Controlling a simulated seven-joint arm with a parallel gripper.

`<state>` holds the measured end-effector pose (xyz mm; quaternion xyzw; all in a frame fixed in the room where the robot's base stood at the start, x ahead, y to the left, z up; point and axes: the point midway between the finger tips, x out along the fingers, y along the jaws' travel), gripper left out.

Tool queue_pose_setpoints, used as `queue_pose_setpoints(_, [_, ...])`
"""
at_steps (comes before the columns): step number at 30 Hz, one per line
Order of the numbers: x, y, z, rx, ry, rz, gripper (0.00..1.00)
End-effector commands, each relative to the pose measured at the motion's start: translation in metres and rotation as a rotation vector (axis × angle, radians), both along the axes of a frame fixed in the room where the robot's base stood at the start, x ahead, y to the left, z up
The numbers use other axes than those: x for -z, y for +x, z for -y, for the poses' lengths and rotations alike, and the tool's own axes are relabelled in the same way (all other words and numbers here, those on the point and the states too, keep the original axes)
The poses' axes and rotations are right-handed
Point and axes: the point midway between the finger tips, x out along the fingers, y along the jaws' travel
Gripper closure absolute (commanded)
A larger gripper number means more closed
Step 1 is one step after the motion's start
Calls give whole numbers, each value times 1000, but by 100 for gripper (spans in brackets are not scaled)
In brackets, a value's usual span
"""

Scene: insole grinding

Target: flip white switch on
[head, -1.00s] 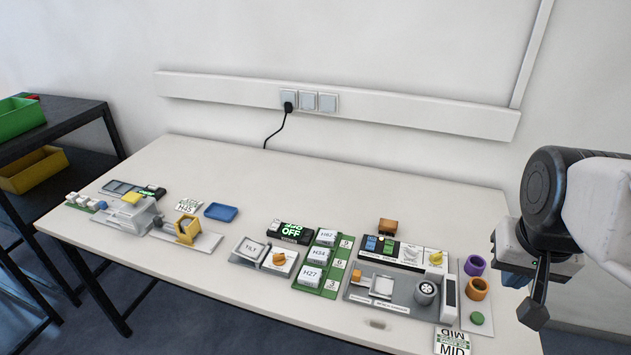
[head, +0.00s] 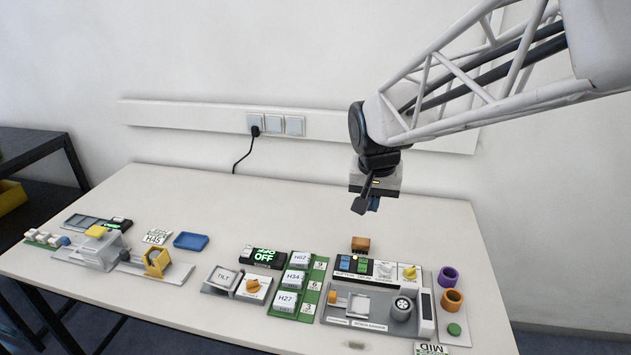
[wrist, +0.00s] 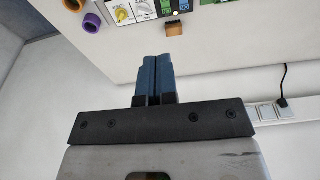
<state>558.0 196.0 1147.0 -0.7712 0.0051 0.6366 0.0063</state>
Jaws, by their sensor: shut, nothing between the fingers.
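A panel with a white knob (head: 384,269), which looks like the white switch, sits on the grinding station at the right of the table. A yellow knob (head: 409,273) is just right of it. In the wrist view the white knob (wrist: 143,10) and yellow knob (wrist: 121,15) are near the top edge. The white knob's setting is too small to read. My gripper (head: 374,204) hangs above the table's back right, above and behind the panel. Its blue fingers (wrist: 160,62) are shut, with nothing between them, and touch nothing.
A brown block (head: 360,244) stands behind the blue and green buttons (head: 353,264). Purple (head: 448,277) and orange (head: 452,299) rings stand right of the station. A wall socket strip (head: 273,124) with a plugged black cable is behind. The table's back middle is clear.

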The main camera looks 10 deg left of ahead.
Motion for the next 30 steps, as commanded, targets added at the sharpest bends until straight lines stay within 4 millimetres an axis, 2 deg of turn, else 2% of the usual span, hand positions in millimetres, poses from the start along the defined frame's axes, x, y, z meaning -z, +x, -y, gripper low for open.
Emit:
queue_pose_setpoints(6, [16,32,-56,-5,-1,-6,100])
queue_pose_setpoints(15, [44,66,-138,-9,-2,-11,100])
queue_pose_setpoints(22, [71,84,-206,-12,-2,-14,100])
queue_pose_setpoints(30, [109,93,-288,-17,-4,-17,100])
